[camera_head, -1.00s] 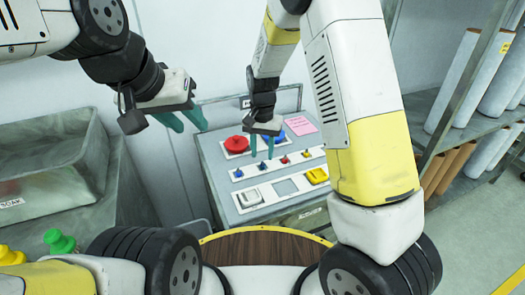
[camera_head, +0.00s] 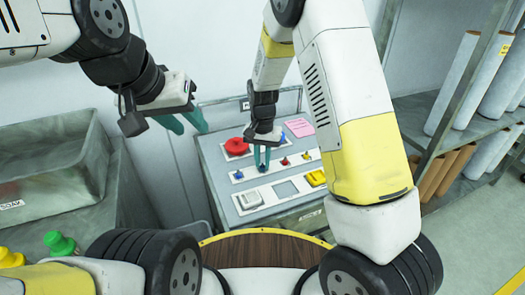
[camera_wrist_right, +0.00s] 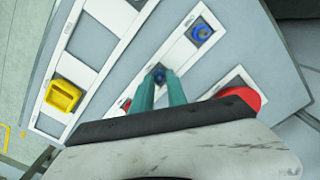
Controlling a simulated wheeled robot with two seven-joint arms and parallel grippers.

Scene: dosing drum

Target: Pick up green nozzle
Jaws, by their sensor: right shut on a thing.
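The green nozzle (camera_head: 60,243) stands at the lower left of the head view, next to a yellow one (camera_head: 10,257); its base is partly hidden by my own body. My left gripper (camera_head: 184,122) is open and empty, in the air above and to the right of the green nozzle. My right gripper (camera_head: 262,163) is well away from the nozzle, shut on a small blue knob on the control panel. The fingertips around the blue knob (camera_wrist_right: 158,76) show in the right wrist view.
The control panel (camera_head: 225,205) carries a red button (camera_head: 236,146), small coloured knobs and a yellow switch (camera_head: 316,178). A grey bin (camera_head: 75,150) stands at the left. A shelf with white and brown rolls (camera_head: 455,165) stands at the right.

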